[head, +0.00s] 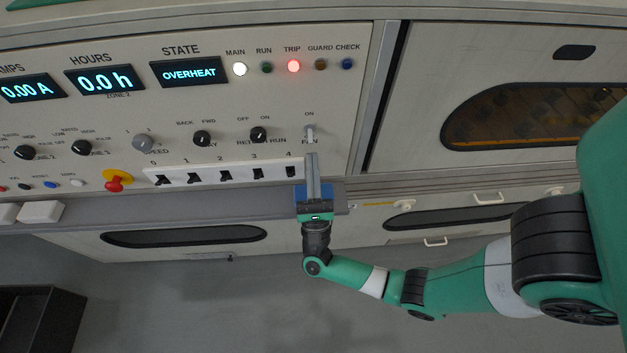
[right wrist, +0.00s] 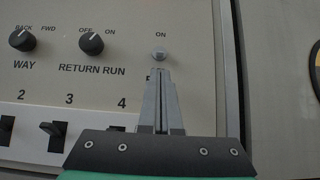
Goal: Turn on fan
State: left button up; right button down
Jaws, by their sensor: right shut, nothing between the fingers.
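The fan switch (head: 310,131) is a small grey toggle under the label ON at the right end of the control panel. In the right wrist view its tip (right wrist: 160,53) shows just beyond my fingertips. Most of the FAN label is hidden behind my fingers. My right gripper (head: 311,156) is shut and empty, its fingertips just below the switch; it also shows in the right wrist view (right wrist: 157,72). I cannot tell whether the fingertips touch the switch. My left gripper is not in view.
The state display (head: 188,72) reads OVERHEAT, and the red TRIP lamp (head: 293,66) is lit. A row of numbered breakers (head: 225,175) lies left of my gripper. The RETURN RUN knob (right wrist: 91,43) is close by on the left. A red emergency knob (head: 116,181) is farther left.

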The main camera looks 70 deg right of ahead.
aim_at(310, 136)
jog(key=x, duration=0.2)
jog(key=shift+w+d+r, duration=0.1)
jog(key=shift+d+r, duration=0.15)
jog(key=shift+a+r+p, duration=0.15)
jog(key=shift+p, duration=0.5)
jog(key=shift+y, duration=0.4)
